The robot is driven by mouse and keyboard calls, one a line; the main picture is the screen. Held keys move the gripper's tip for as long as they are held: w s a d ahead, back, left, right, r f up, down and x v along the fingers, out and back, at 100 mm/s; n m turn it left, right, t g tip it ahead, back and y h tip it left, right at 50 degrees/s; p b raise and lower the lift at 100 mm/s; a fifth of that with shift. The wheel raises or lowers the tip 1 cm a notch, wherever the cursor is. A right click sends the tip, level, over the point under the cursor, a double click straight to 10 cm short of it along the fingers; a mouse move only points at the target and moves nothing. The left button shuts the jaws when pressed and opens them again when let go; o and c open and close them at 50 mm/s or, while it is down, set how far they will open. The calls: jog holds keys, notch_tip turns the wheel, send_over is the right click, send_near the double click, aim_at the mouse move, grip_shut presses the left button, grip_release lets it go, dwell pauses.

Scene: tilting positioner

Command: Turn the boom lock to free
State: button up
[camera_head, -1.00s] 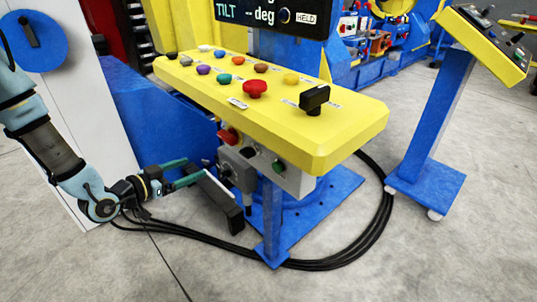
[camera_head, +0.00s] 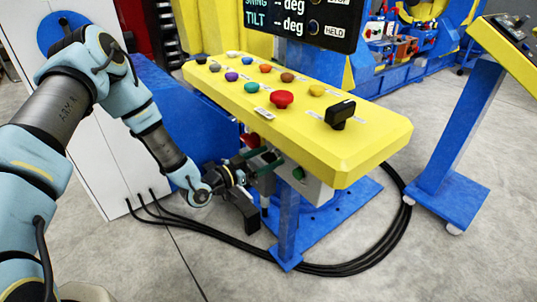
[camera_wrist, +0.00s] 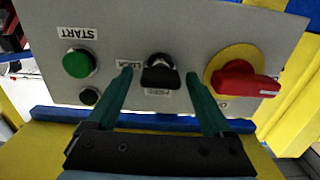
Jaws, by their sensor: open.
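The boom lock appears to be the black selector knob (camera_wrist: 160,74) on a grey panel (camera_wrist: 200,25) in the wrist view. A label reading LOCK lies left of it and a label that seems to read FREE lies below it in the picture. I cannot tell exactly which label the knob points to. My gripper (camera_wrist: 158,80) is open, with one green finger on each side of the knob. The fingers look apart from it. In the head view my gripper (camera_head: 260,160) is at the panel under the yellow console (camera_head: 350,150), and it hides the knob.
A red mushroom button (camera_head: 281,99) and a black selector (camera_head: 340,113) top the console. Black cables (camera_head: 340,268) loop on the floor.

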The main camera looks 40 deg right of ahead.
jog(key=shift+d, duration=0.3)
grip_shut()
dwell(0.6)
